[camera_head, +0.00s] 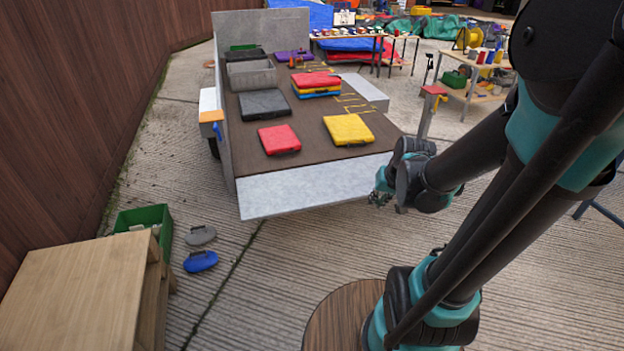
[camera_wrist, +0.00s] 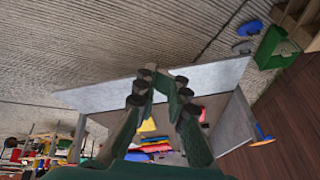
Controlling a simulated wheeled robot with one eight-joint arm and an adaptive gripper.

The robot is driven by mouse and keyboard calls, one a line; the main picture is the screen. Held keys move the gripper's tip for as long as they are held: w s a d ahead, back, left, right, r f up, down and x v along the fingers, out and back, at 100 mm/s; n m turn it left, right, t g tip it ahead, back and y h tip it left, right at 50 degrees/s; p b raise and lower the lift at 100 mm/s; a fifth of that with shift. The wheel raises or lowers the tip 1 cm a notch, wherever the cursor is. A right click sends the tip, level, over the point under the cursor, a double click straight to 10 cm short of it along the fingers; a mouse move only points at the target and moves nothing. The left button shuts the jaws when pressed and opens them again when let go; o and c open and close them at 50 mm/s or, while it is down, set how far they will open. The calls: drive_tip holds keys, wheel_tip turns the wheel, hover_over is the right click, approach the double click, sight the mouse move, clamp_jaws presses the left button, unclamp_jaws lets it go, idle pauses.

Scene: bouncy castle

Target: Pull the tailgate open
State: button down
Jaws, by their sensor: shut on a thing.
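The tailgate (camera_head: 305,188) is a pale grey panel across the near end of the trailer bed (camera_head: 225,110). It leans outward from the bed; its exact angle is hard to tell. In the wrist view the tailgate (camera_wrist: 215,75) crosses the picture in front of the bed. My gripper (camera_head: 380,198) is at the right end of the tailgate, low by its outer edge. In the wrist view my gripper's fingertips (camera_wrist: 163,80) are closed at the panel's edge, gripping it. The fingers hide part of the panel there.
Red (camera_head: 279,139) and yellow (camera_head: 348,130) cases lie on the bed near the tailgate. A post with a red top (camera_head: 431,110) stands right of the bed. A wooden table (camera_head: 85,295), green crate (camera_head: 146,226) and blue case (camera_head: 201,261) are at the left. Paving before the tailgate is clear.

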drive_tip(key=s+d+f+n+h, duration=0.1)
drive_tip(key=s+d+f+h, duration=0.1)
drive_tip(key=s, duration=0.6)
drive_tip(key=w+a+n+y, duration=0.1)
drive_tip(key=w+a, duration=0.4)
drive_tip(key=w, duration=0.6)
drive_tip(key=w+a+n, duration=0.1)
drive_tip(key=w+a, duration=0.3)
drive_tip(key=w, duration=0.7)
drive_tip(key=w+a+n+y, duration=0.1)
drive_tip(key=w+a, duration=0.4)
drive_tip(key=w, duration=0.6)
drive_tip(key=w+a+f, duration=0.5)
drive_tip(key=w+a, duration=0.1)
drive_tip(key=w, duration=0.3)
wheel_tip(320, 180, down, 13)
drive_tip(key=w+a, duration=0.1)
drive_tip(key=w, duration=0.1)
drive_tip(key=shift+a+f+n, duration=0.15)
drive_tip(key=shift+f+n, duration=0.05)
drive_tip(key=shift+n, duration=0.2)
drive_tip(key=shift+w+f, duration=0.1)
